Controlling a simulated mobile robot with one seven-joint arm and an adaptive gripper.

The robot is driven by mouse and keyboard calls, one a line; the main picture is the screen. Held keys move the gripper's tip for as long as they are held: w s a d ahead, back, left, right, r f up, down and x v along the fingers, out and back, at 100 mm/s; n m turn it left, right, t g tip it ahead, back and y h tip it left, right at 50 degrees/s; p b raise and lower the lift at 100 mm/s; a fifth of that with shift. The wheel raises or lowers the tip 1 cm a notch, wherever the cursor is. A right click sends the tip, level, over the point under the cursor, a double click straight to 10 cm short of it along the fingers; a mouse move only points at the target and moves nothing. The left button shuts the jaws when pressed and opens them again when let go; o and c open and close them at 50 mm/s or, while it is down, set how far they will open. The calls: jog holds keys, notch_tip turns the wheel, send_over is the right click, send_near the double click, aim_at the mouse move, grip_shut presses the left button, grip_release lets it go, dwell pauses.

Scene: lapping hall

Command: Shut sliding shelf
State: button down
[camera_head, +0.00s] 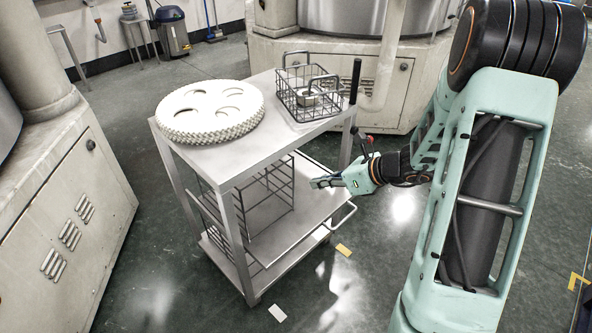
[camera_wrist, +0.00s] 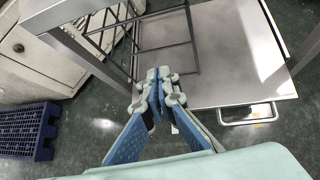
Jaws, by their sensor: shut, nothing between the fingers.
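The sliding shelf (camera_head: 292,222) is the flat grey middle board of a metal cart. It sticks out on the right side, past the cart's legs. Its bar handle (camera_head: 345,215) is on the outer edge. In the wrist view the shelf (camera_wrist: 240,45) fills the upper right, with the handle (camera_wrist: 247,116) below it. My gripper (camera_head: 316,183) is shut and empty, and in the head view its tips appear over the shelf's far right part. In the wrist view the gripper (camera_wrist: 157,82) shows blue finger pads together, left of the handle; I cannot tell whether it touches the shelf.
The cart's top (camera_head: 255,145) holds a round white plate stack (camera_head: 210,110) and a wire basket (camera_head: 308,95). A wire rack (camera_head: 270,190) stands inside the cart. Beige machines (camera_head: 70,200) stand left and behind. A blue pallet (camera_wrist: 28,130) lies at left. Floor in front is clear.

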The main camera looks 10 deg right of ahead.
notch_tip(320, 180, down, 3)
jog(key=s+a+y, duration=0.1)
jog(key=y, duration=0.1)
jog(key=m+t, duration=0.1)
jog(key=t, duration=0.7)
send_near(283, 170)
jog(key=shift+y, duration=0.4)
jog(key=p+x, duration=0.1)
jog(key=x, duration=0.5)
jog(key=shift+w+a, duration=0.1)
jog(key=shift+w, duration=0.35)
jog(key=b+x, duration=0.1)
jog(key=x, duration=0.8)
jog(key=shift+w+a+b, duration=0.2)
jog(key=shift+a+b, duration=0.05)
jog(key=shift+b, duration=0.15)
